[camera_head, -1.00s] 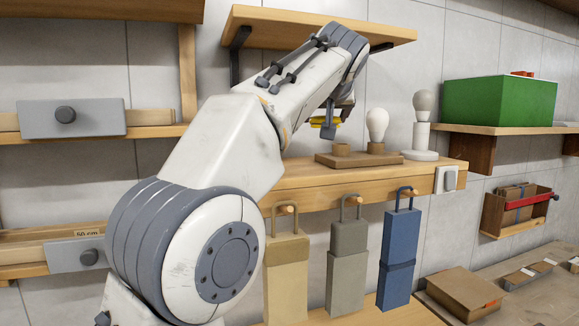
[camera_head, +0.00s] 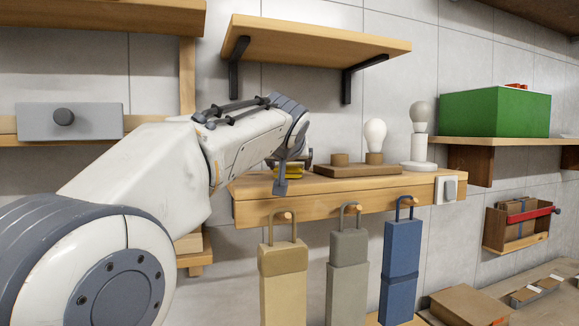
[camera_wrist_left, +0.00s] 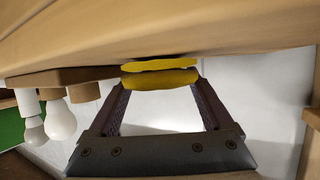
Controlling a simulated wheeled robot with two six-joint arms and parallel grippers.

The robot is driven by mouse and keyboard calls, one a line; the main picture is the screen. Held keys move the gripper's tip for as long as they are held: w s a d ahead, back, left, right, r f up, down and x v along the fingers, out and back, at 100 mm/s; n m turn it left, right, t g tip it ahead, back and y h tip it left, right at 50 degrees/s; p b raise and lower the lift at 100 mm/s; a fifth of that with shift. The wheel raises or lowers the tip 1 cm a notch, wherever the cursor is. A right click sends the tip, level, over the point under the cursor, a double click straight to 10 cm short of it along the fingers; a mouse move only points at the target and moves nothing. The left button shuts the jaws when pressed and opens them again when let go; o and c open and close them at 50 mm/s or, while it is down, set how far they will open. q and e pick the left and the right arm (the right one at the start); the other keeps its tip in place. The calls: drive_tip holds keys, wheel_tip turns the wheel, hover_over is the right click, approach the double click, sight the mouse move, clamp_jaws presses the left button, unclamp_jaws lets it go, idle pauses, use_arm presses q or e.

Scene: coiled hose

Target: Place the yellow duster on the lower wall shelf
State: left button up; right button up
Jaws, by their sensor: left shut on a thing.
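The yellow duster (camera_head: 290,171) shows in the head view at the left end of the lower wall shelf (camera_head: 340,202), partly hidden by my left gripper (camera_head: 286,176). In the left wrist view the yellow duster (camera_wrist_left: 160,78) lies between the two dark fingertips of the left gripper (camera_wrist_left: 161,90), which is shut on it. The lower wall shelf (camera_wrist_left: 220,35) fills the top of that view, very close to the duster. I cannot tell whether the duster touches the shelf. My right gripper is not in view.
On the lower shelf, right of the duster, stand a wooden block with a bulb (camera_head: 375,134) and a bulb on a white base (camera_head: 418,125). An upper shelf (camera_head: 320,42) with black brackets hangs above. Several tools hang on pegs below, including a blue one (camera_head: 401,262).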

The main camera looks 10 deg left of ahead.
use_arm(q)
drive_tip(key=shift+f, duration=0.2)
drive_tip(key=o, duration=1)
drive_tip(key=shift+c, duration=0.2)
drive_tip(key=shift+r, duration=0.1)
drive_tip(key=shift+r, duration=0.25)
drive_tip(key=b+v, duration=0.2)
drive_tip(key=v, duration=0.8)
drive_tip(key=shift+s+d, duration=0.15)
drive_tip(key=shift+s, duration=0.15)
drive_tip(key=shift+s+r, duration=0.3)
drive_tip(key=shift+s, duration=0.25)
